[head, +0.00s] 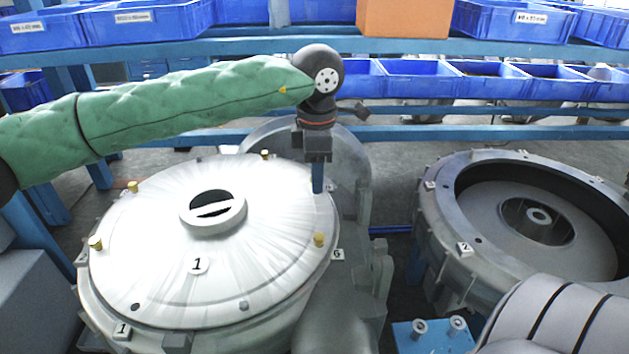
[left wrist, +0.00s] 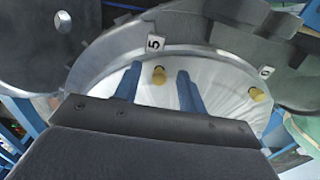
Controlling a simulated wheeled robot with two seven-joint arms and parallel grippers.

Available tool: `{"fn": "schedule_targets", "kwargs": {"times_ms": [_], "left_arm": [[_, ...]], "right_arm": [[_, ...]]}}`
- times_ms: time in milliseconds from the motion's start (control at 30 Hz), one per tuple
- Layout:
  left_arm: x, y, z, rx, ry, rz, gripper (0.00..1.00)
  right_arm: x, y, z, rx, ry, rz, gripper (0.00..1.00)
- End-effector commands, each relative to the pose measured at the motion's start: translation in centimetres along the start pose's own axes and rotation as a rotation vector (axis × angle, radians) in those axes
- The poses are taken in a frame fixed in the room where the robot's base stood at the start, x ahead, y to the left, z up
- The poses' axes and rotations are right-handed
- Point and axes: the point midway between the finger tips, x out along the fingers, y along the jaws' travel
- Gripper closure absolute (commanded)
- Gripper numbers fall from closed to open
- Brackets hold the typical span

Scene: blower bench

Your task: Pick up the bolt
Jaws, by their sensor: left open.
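The white blower cover (head: 160,225) has several yellow bolts on its rim. One bolt (left wrist: 158,76) shows in the left wrist view near the label 5, lined up with the gap between my fingertips. In the head view it seems hidden behind my left gripper (head: 318,180). My left gripper (left wrist: 158,88) is open, empty and pointing down over the cover's right rim. A second bolt (left wrist: 256,94) sits to the right in the wrist view; it appears to be the front-right bolt (head: 319,240) in the head view. My right gripper is out of view.
An open blower housing (head: 440,225) stands at the right. A grey upright casting (head: 350,165) rises behind the cover's right side. A blue block (head: 440,343) with two grey pegs is at the bottom. Blue bins (head: 150,22) fill the shelves behind.

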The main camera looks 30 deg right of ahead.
Motion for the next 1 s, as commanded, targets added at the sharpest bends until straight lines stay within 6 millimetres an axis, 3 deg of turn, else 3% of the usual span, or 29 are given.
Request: {"fn": "schedule_targets", "kwargs": {"times_ms": [100,300,700,867,1000], "left_arm": [[0.0,0.0,0.0,0.0,0.0,0.0,0.63],[0.0,0.0,0.0,0.0,0.0,0.0,1.0],[-0.5,0.0,-0.1,-0.001,0.0,0.001,1.0],[-2.5,-0.2,-0.3,-0.004,0.001,0.003,1.0],[-4.7,-0.8,-0.2,-0.005,0.0,0.003,1.0]], "right_arm": [[0.0,0.0,0.0,0.0,0.001,0.0,0.21],[-0.1,0.0,-0.1,0.0,0.002,0.0,0.21],[0.0,0.0,-0.1,0.001,0.0,0.0,0.21],[-0.2,-0.1,-0.1,0.003,-0.013,-0.003,0.21],[-2.2,-1.1,-0.8,0.008,-0.016,-0.014,0.21]]}}
